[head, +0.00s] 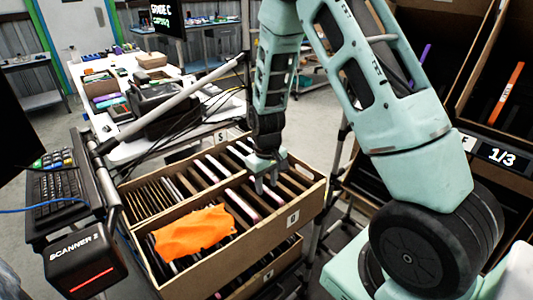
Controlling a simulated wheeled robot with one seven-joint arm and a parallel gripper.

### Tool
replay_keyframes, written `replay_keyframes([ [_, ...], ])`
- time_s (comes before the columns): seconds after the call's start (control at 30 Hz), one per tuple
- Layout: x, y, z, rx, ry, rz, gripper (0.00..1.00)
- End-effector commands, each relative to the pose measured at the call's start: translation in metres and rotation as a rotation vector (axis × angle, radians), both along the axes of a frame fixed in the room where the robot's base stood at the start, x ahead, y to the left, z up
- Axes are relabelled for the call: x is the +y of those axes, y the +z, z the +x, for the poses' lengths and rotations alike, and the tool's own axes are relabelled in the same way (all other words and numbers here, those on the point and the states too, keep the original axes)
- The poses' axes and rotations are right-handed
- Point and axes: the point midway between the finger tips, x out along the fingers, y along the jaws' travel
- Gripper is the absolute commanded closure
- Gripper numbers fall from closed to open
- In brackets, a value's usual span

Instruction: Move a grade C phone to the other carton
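A carton (288,247) stands tilted in the middle of the head view, with several phones on edge between brown dividers. A pale pink-white phone (243,203) shows in its middle section. My gripper (267,186) points down into the far right part of this carton, among the dividers and phones. Its two fingers show, but whether anything is between them is too small to tell. An orange cloth (195,232) lies over the near left slots and hides what is under it. A screen (167,20) at the top reads "GRADE C" with a small second line.
A second carton (272,275) sits below the first. A scanner (84,262) and keyboard (57,190) are at the left, with a cluttered white table behind.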

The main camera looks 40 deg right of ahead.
Motion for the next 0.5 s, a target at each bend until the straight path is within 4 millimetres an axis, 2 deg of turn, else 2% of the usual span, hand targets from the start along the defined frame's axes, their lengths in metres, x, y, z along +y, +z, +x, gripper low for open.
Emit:
replay_keyframes([
  [0.03, 0.0, 0.013, 0.002, -0.007, 0.002, -0.001, 0.61],
  [0.3, 0.0, 0.077, 0.002, -0.008, 0.001, 0.0, 0.61],
  [0.5, 0.0, 0.117, 0.001, -0.005, 0.001, 0.0, 0.61],
])
